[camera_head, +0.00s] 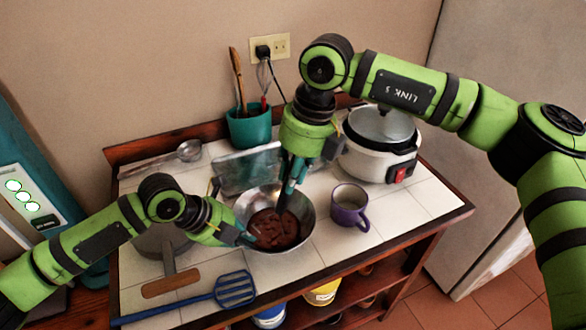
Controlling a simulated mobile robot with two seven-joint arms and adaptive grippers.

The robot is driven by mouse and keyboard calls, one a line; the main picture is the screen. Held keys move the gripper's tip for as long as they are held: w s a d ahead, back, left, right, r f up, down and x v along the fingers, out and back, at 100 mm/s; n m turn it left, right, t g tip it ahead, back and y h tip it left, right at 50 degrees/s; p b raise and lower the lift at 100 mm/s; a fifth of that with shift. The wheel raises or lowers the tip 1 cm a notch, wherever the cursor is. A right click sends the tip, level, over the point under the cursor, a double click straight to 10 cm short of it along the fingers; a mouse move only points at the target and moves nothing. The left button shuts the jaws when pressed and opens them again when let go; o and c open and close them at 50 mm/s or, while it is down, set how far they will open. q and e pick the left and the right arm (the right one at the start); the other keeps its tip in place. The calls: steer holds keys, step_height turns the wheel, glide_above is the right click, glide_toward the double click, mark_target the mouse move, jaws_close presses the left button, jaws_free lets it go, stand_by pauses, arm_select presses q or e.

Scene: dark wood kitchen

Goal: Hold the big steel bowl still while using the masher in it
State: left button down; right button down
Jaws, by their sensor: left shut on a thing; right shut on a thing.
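The big steel bowl (308,214) stands on the white tiled counter with a brown mass (272,230) in it. My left gripper (246,238) is shut on the bowl's left rim. My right gripper (290,182) points down over the bowl and is shut on a dark upright handle (282,204), seemingly the masher's. The handle's lower end reaches down to the brown mass. The masher's head is not visible, and the gripper hides the top of the handle.
A purple mug (348,207) stands close right of the bowl, with a white cooker (372,160) behind it. A clear dish (240,172) and teal utensil pot (250,128) are behind. A blue slotted utensil (234,290) and a brown-handled tool (171,284) lie in front.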

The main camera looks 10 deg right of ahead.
mark_target(293, 161)
stand_by(0.3)
steer(key=shift+a+v, duration=0.15)
steer(key=shift+v, duration=0.6)
steer(key=shift+a+v, duration=0.15)
steer(key=shift+v, duration=0.6)
steer(key=shift+f, duration=0.2)
steer(key=shift+d+x, duration=0.15)
steer(key=shift+x, duration=0.5)
steer(key=shift+d+x, duration=0.15)
steer(key=shift+x, duration=0.55)
steer(key=shift+a+v, duration=0.15)
steer(key=shift+v, duration=0.6)
steer(key=shift+a+v, duration=0.15)
steer(key=shift+v, duration=0.6)
steer(key=shift+f, duration=0.1)
steer(key=shift+d+x, duration=0.15)
steer(key=shift+x, duration=0.55)
steer(key=shift+d+x, duration=0.15)
steer(key=shift+x, duration=0.55)
